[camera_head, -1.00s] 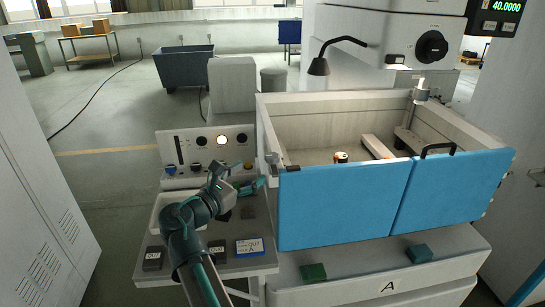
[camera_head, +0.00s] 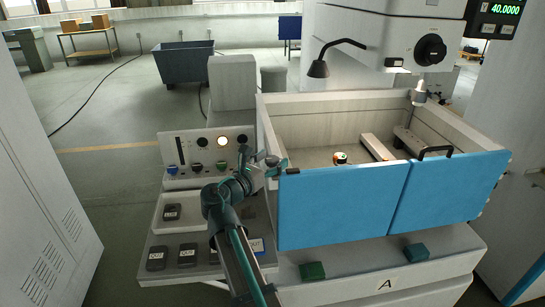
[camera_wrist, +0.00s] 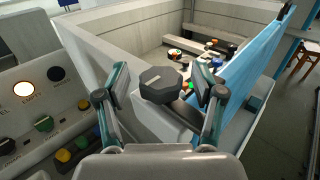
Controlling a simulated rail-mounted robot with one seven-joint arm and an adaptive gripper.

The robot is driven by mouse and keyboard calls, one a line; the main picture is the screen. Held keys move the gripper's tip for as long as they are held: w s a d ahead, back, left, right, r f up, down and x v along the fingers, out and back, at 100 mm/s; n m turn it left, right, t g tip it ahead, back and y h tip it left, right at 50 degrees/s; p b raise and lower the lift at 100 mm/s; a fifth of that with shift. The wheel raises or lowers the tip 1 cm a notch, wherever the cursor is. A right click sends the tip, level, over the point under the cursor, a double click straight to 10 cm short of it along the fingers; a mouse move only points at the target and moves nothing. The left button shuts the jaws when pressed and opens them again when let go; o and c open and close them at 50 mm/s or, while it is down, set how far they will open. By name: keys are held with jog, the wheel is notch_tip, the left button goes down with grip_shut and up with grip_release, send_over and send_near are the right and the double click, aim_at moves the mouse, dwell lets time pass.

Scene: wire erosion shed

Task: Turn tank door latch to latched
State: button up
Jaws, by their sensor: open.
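The tank door latch shows as a dark faceted knob (camera_wrist: 160,86) with a pale line on top, at the front left corner of the tank. In the head view the knob (camera_head: 272,161) is small and partly covered by my gripper. A dark arm shows beneath the knob in the wrist view. The blue tank door (camera_head: 341,207) stands upright along the tank front; its inner side shows in the wrist view. My gripper (camera_wrist: 160,80) is open, with one finger on each side of the knob. I cannot tell whether the fingers touch it.
The pale tank (camera_head: 340,103) is open at the top, with small parts inside. A control panel (camera_head: 207,150) with a lit lamp and knobs stands left of my gripper. A shelf (camera_head: 207,258) with dark labelled blocks lies below. A black lamp (camera_head: 319,68) hangs above the tank's back.

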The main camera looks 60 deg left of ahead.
jog(key=shift+w+a, duration=0.1)
jog(key=shift+w, duration=0.1)
jog(key=c, duration=1.2)
jog(key=shift+o, duration=0.2)
